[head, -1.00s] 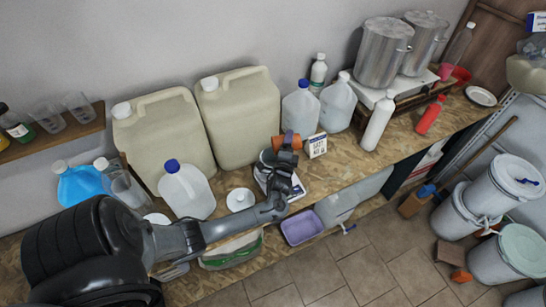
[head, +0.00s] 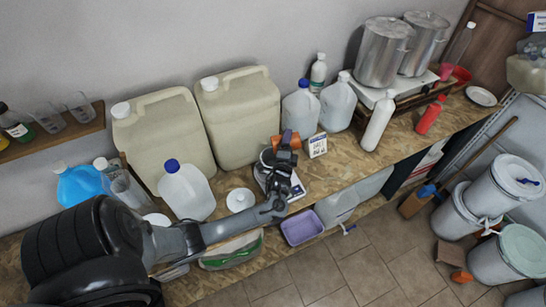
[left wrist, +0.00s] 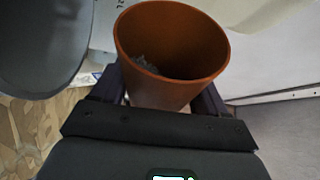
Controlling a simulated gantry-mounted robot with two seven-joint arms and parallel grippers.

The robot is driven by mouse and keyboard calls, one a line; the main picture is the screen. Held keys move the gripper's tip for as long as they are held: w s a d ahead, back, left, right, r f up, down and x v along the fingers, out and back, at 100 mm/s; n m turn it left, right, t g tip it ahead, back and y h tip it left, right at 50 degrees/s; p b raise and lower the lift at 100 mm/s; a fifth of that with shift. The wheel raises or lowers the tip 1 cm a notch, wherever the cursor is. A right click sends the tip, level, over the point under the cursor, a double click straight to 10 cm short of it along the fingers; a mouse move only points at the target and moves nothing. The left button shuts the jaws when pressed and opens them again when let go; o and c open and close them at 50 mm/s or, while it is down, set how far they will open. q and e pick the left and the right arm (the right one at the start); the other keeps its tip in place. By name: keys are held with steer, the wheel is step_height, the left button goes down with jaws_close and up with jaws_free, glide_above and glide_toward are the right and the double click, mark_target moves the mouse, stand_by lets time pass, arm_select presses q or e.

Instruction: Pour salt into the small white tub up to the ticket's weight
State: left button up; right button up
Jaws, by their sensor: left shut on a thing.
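My left gripper (head: 285,154) is shut on an orange-brown cup (head: 280,141). In the left wrist view, the cup (left wrist: 172,45) has its mouth facing the camera, with a little greyish grainy stuff low inside. The gripper and cup are over the scale (head: 297,188) on the bench. A grey round-rimmed vessel (left wrist: 40,40) is beside the cup in the left wrist view; I cannot tell whether it is the small white tub. A white card with dark print (head: 317,145) stands right of the gripper. My right gripper is not in view.
A round white item (head: 240,199) and a blue-capped jug (head: 187,190) stand left of the scale. Large beige canisters (head: 238,115) stand behind. A lilac basin (head: 302,227) is below the front edge. Pots and bottles fill the bench's right part.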

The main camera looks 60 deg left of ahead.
arm_select(q)
steer(key=shift+r+n, duration=0.1)
steer(key=shift+n, duration=0.2)
steer(key=shift+s+a+r+n+y, duration=0.1)
steer(key=shift+s+r+n+y, duration=0.2)
steer(key=shift+n, duration=0.2)
stand_by(0.7)
steer(key=shift+t+b, duration=0.3)
stand_by(0.6)
stand_by(0.6)
steer(key=shift+s+r+n, duration=0.1)
steer(key=shift+s+n, duration=0.05)
steer(key=shift+n, duration=0.25)
stand_by(0.4)
